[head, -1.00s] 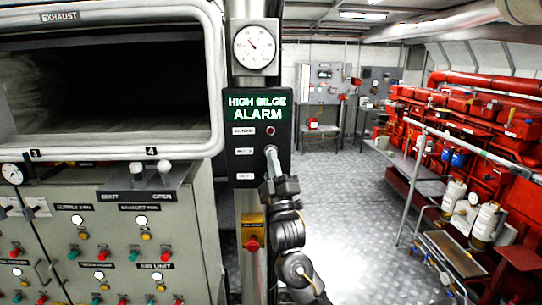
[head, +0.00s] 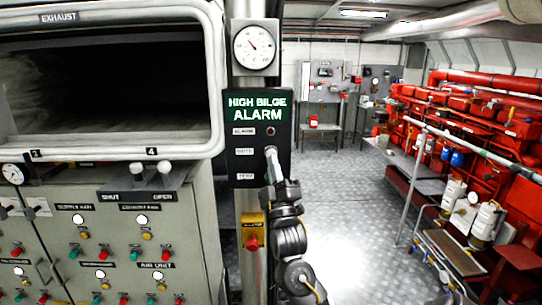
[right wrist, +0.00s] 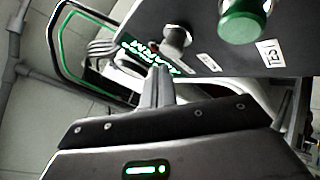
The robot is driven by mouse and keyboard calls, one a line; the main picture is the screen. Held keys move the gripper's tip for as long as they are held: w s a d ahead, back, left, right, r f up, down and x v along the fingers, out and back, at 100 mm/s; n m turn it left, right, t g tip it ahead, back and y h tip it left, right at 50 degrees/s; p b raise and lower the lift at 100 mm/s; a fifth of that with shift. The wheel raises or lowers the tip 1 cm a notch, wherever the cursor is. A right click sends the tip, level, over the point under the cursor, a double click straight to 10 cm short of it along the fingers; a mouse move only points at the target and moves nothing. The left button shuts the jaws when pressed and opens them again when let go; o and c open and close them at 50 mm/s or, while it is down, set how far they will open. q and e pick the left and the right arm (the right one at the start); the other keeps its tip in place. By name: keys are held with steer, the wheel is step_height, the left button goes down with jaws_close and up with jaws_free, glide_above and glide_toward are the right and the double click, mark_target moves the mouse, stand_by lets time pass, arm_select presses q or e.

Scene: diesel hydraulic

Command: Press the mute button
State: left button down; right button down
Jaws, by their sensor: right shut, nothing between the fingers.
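The high bilge alarm panel (head: 258,112) is a dark box on the post, with rows labelled ALARM, MUTE and TEST. My right gripper (head: 270,152) is shut and empty, its fingertips in front of the MUTE row. In the right wrist view, the shut fingers (right wrist: 160,82) point at the panel face (right wrist: 125,15). The grey mute button (right wrist: 178,36) stands close beside the fingertips; I cannot tell whether they touch. A green button (right wrist: 242,20) stands by the TEST label. My left gripper is not in view.
A round gauge (head: 254,48) is above the panel, and a yellow box with a red button (head: 253,232) is below it. A grey control cabinet (head: 110,215) stands left. Red machinery (head: 480,125) and a railing are right. The floor (head: 345,220) between is clear.

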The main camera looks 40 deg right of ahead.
steer(key=shift+s+a+p, duration=0.75)
steer(key=shift+s+a, duration=0.8)
steer(key=shift+s, duration=0.3)
steer(key=shift+w, duration=0.1)
